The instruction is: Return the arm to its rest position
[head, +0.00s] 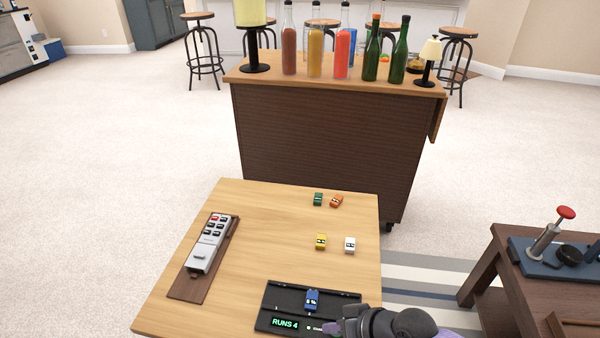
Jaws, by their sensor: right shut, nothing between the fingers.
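My right gripper (330,328) is at the bottom of the head view, beside the right end of a black track tray (262,318) on the light wooden table. It is shut and holds nothing; its arm covers part of the tray's right side. A blue toy car (312,300) stands on the tray, apart from the gripper. The tray's green display reads "RUNS 4". My left gripper is not in view.
On the wooden table (265,215) stand green (318,199), orange (336,201), yellow (321,241) and white (350,244) toy cars. A remote (207,243) lies on a brown board at left. A bar cart (330,135) with bottles stands behind. A dark side table (485,280) is at right.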

